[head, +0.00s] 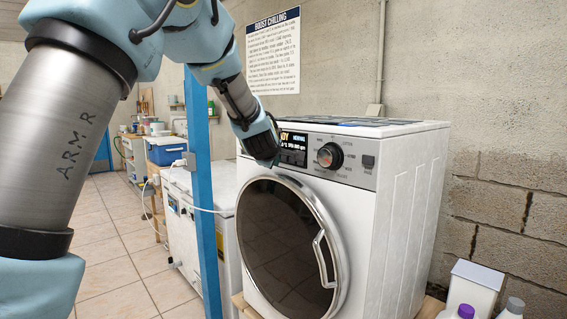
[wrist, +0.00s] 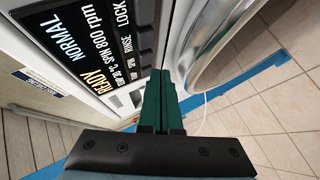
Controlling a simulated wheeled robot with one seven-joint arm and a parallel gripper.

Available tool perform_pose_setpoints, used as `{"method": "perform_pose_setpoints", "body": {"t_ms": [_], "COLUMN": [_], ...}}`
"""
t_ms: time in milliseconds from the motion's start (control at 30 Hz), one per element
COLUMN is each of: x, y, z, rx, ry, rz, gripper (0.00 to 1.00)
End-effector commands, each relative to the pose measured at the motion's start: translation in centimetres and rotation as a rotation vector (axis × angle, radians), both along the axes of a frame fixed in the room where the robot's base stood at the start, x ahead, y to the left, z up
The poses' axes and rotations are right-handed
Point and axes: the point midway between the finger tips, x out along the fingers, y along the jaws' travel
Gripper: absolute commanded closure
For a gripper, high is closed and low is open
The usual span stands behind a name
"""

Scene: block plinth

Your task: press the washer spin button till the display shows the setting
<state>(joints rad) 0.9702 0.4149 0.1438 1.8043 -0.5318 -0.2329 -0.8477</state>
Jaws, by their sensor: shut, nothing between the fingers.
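The white washer (head: 388,215) stands on a wooden base, with its control panel facing me. In the wrist view its display (wrist: 80,45) reads READY, NORMAL, 30 °C and SPIN 800 rpm. A column of dark buttons (wrist: 147,36) runs beside the display, with small labels such as LOCK, RINSE and SPIN. The spin button (wrist: 147,58) is near my fingertips. My gripper (wrist: 160,74) has its green fingers shut together and empty, with the tips close to the lower button end. I cannot tell whether they touch the panel. In the head view my wrist hides the fingers.
A round dial (head: 330,156) sits right of the display. The round door (head: 285,235) below is closed, with a protruding handle (head: 323,258). A blue post (head: 201,170) stands left of the washer. Bottles (head: 466,312) and a white box (head: 474,287) are at lower right.

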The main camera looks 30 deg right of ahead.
Motion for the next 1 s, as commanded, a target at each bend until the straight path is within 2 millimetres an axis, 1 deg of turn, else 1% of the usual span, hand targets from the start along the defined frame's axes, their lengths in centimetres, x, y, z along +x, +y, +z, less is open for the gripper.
{"method": "perform_pose_setpoints", "body": {"t_ms": [267, 700, 833, 1000], "x": [0.0, -0.7, -0.9, -0.9], "y": [0.2, 4.1, 4.8, 4.9], "z": [-0.1, -0.2, -0.1, 0.1], "rx": [-0.001, -0.002, -0.001, -0.001], "ry": [0.001, 0.0, 0.001, 0.001], "rz": [0.0, 0.002, 0.002, 0.0], "gripper": [1.0, 1.0, 1.0, 1.0]}}
